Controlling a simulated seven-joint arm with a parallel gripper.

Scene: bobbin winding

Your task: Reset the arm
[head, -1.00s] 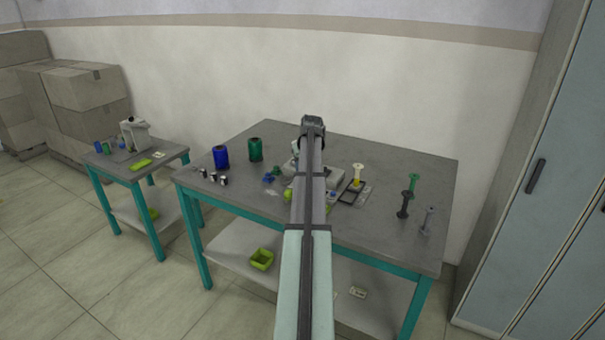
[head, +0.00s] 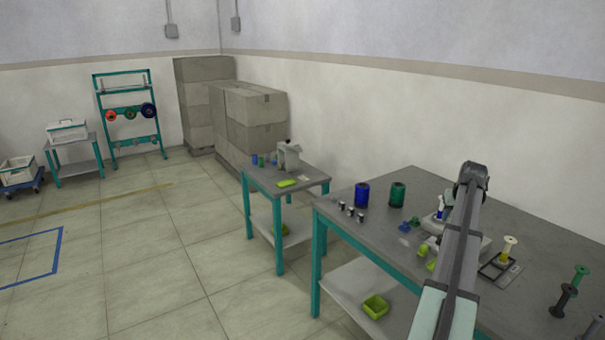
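My arm (head: 455,255) reaches up from the bottom of the head view, over the front part of the grey worktable (head: 340,208). Its far end (head: 473,172) is a dark joint above the table. My gripper's fingers do not show; they are hidden behind the arm or out of sight. A white winding device (head: 432,224) on the table is partly hidden behind the arm.
A blue spool (head: 362,195) and a green spool (head: 397,194) stand left of the arm. A yellow-and-white bobbin (head: 507,248) and dark bobbin (head: 564,300) stand right. A smaller table (head: 262,181), boxes (head: 250,125) and a rack (head: 128,113) lie beyond. Open floor is at left.

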